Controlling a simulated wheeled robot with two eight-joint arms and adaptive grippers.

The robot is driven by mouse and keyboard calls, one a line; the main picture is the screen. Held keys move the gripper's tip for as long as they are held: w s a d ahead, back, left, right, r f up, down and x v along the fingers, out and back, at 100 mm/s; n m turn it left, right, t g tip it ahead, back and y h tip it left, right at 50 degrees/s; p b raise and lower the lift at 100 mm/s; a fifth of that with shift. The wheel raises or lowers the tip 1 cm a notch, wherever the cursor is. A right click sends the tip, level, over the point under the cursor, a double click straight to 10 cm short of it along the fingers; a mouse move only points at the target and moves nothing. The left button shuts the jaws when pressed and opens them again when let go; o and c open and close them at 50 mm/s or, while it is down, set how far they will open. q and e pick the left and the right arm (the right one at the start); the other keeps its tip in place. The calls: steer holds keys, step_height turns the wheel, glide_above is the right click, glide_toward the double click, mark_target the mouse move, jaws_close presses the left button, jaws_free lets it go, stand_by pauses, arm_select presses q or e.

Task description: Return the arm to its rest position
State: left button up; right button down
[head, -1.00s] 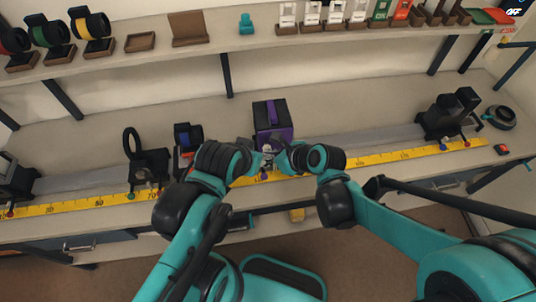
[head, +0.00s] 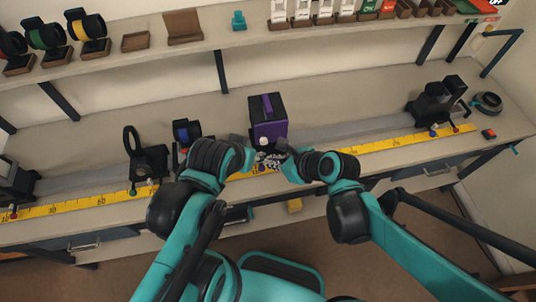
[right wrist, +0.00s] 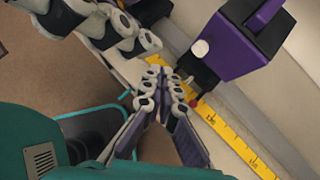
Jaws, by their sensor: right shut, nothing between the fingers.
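My right gripper (head: 278,161) is at the front of the bench, in front of a purple and black box (head: 268,125) and apart from it. In the right wrist view its fingers (right wrist: 167,78) are together with nothing between them. The box (right wrist: 232,45) has a white knob facing the grippers. My left gripper (head: 248,150) is just left of the right one, close to it. Its jointed fingers also show at the upper left of the right wrist view (right wrist: 125,30); whether they are open or shut is unclear.
A yellow ruler (head: 385,145) runs along the bench front. A ring mount (head: 147,160) and a blue-ringed mount (head: 186,133) stand left of the grippers. A black twin-cylinder mount (head: 437,105) stands far right. A shelf (head: 350,32) above holds several parts.

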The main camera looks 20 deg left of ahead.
steer(key=s+d+r+p, duration=0.1)
steer(key=s+r, duration=0.2)
arm_select(q)
steer(key=f+b, duration=0.1)
steer(key=b, duration=0.1)
steer(key=f+b, duration=0.3)
steer(key=b, duration=0.1)
steer(key=shift+s+f, duration=0.35)
arm_select(e)
steer(key=d+f+n+t+h, duration=0.1)
steer(key=d+n+h, duration=0.3)
steer(key=d+n, duration=0.7)
steer(key=d+f+n+t+h, duration=0.1)
steer(key=d+n+h, duration=0.3)
steer(key=d+n, duration=0.7)
steer(key=d+t, duration=0.1)
steer(key=d, duration=0.5)
steer(key=shift+d+f+n+t, duration=0.3)
steer(key=shift+d+f+n, duration=0.1)
